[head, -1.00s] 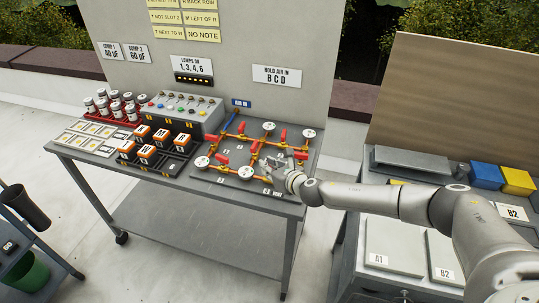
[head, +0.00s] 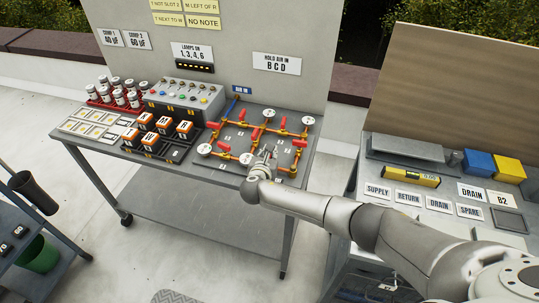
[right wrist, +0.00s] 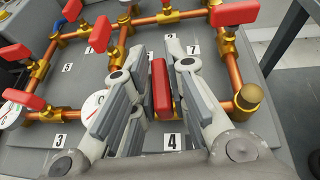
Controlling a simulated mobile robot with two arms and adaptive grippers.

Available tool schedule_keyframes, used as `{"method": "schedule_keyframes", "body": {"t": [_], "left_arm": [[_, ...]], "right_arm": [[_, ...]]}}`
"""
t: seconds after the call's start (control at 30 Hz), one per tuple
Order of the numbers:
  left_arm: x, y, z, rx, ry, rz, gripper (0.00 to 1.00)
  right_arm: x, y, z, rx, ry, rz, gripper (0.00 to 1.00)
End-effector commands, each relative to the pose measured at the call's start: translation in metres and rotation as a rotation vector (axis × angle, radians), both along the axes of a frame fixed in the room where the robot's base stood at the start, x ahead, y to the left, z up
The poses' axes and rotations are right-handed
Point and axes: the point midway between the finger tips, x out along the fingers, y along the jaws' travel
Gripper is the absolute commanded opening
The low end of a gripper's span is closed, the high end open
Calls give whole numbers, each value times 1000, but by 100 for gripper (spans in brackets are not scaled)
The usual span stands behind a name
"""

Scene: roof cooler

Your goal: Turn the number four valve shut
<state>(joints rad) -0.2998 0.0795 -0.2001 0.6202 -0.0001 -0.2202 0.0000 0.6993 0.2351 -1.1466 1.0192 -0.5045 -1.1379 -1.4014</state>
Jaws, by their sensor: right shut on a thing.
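The valve panel (head: 215,170) carries copper pipes with red lever handles and round white gauges. In the right wrist view, the number 4 label (right wrist: 172,141) sits just below a red handle (right wrist: 161,92). My right gripper (right wrist: 158,75) is shut on this number four valve handle, one finger on each side. The handle looks crosswise to the copper pipe (right wrist: 213,107), whose fitting is partly hidden by the fingers. In the head view, my right gripper (head: 268,160) is at the panel's front part and hides this handle. My left gripper is not in view.
Other red handles stand close by, such as the one by label 7 (right wrist: 234,13). A gauge (head: 247,159) is just left of the gripper. Orange-topped blocks (head: 164,124) and a switch box (head: 185,97) share the table. A second bench (head: 440,185) with signs stands at right.

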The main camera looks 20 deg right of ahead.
Motion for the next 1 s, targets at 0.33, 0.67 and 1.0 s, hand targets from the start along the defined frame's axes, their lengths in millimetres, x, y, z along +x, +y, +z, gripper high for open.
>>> {"method": "schedule_keyframes", "body": {"t": [0.33,0.67,1.0], "left_arm": [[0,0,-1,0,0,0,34],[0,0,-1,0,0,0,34],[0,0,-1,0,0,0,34]], "right_arm": [[1,-1,1,-1,-2,-51,0],[1,-1,1,-1,-3,-51,18],[1,0,1,-1,-2,-50,34]]}}
